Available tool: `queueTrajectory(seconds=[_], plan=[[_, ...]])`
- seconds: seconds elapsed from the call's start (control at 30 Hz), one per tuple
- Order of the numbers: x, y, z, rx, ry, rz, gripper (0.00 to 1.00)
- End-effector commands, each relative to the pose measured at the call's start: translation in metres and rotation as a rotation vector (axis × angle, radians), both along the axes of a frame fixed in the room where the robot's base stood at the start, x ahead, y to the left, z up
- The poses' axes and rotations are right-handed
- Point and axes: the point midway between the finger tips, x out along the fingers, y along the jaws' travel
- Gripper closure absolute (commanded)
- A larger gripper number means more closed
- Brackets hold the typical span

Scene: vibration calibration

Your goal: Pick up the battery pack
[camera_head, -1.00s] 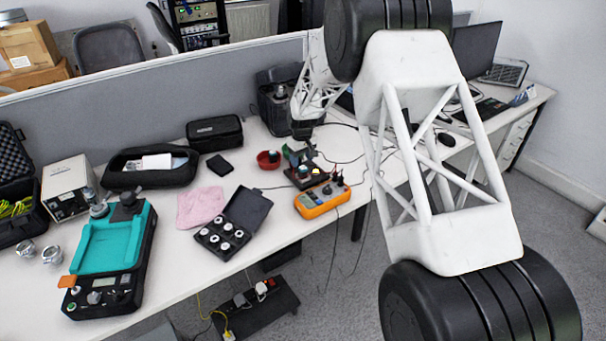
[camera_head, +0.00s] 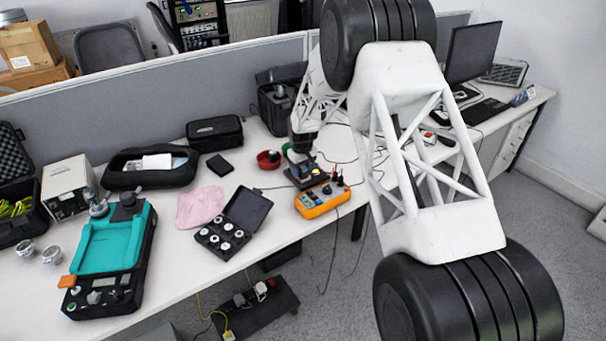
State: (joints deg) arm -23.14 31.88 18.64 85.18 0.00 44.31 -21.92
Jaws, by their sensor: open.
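A small flat black block (camera_head: 220,165) lies on the white table in front of the black case; it looks most like the battery pack, but I cannot tell for certain. My gripper (camera_head: 302,147) is at the far end of my white lattice arm, pointing down over the back of the table. It is to the right of the black block and well apart from it, close above a small dark device with a yellow part (camera_head: 305,173). The gripper is small here and its fingertips are hard to make out. I see nothing held in it.
A red bowl (camera_head: 268,160) and an orange multimeter (camera_head: 322,200) are near my gripper. A black case (camera_head: 214,132), a pink cloth (camera_head: 200,206), an open box of round parts (camera_head: 246,209) and a teal-topped device (camera_head: 107,246) are to the left. A grey partition (camera_head: 150,98) stands behind.

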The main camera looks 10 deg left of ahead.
Motion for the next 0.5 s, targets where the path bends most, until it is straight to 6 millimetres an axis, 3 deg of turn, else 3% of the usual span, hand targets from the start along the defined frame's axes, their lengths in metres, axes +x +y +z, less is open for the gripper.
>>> queueTrajectory(seconds=[0.43, 0.5], plan=[[0.0, 0.0, 0.0004, 0.0, 0.0, 0.0, 0.4], [0.0001, 0.0001, 0.0004, 0.0, 0.0, 0.0, 0.5]])
